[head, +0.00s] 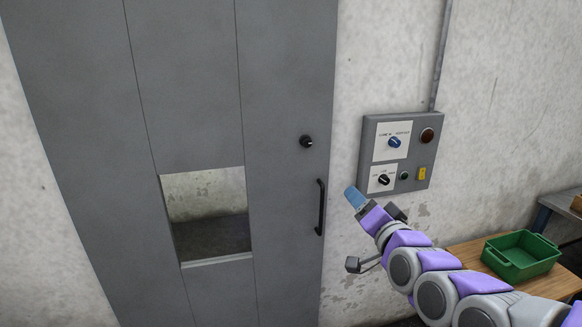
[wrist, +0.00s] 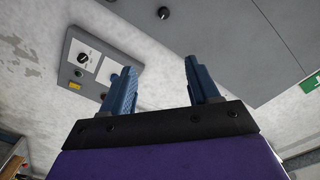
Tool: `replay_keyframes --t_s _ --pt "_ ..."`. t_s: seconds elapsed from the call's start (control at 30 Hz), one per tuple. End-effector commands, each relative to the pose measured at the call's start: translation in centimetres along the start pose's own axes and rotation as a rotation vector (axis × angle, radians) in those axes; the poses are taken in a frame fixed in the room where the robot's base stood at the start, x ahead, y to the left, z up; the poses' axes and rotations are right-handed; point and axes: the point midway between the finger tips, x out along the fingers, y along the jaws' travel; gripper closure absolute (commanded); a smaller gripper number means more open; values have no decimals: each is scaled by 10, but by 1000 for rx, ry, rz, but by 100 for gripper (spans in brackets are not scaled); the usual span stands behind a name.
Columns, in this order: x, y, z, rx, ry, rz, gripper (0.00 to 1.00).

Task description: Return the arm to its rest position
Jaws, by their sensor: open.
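My gripper (head: 355,197) is at the end of my purple and grey arm, which reaches in from the lower right of the head view. Its blue fingers point up and left, in front of the wall below the left corner of the grey control panel (head: 413,128). In the wrist view the two fingers of my gripper (wrist: 164,90) stand apart with nothing between them. The control panel also shows in the wrist view (wrist: 72,57), left of the fingers. I cannot tell whether the gripper touches anything, but it looks apart from the panel.
A grey door (head: 285,90) with a black handle (head: 320,207) and a window opening (head: 210,195) stands left of the gripper. A wooden table (head: 478,253) with a green crate (head: 487,250) is at the lower right, close behind my arm.

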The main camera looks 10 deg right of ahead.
Motion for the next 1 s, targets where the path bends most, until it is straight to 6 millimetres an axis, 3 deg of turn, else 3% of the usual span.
replay_keyframes --t_s 0.07,0.17,0.27,0.37,0.5,0.63,0.8,1.0 --pt "0 0 8 -14 -28 13 40" --pt "-2 4 37 -62 -127 64 40" --pt "-14 13 83 -142 -299 153 40" --pt "-40 24 128 -238 -493 253 40" --pt "-92 40 178 -357 -758 384 40" --pt "-152 49 208 -447 -993 493 40" --pt "-237 50 230 -524 -1283 609 40" --pt "-310 40 238 -548 -1524 679 40"
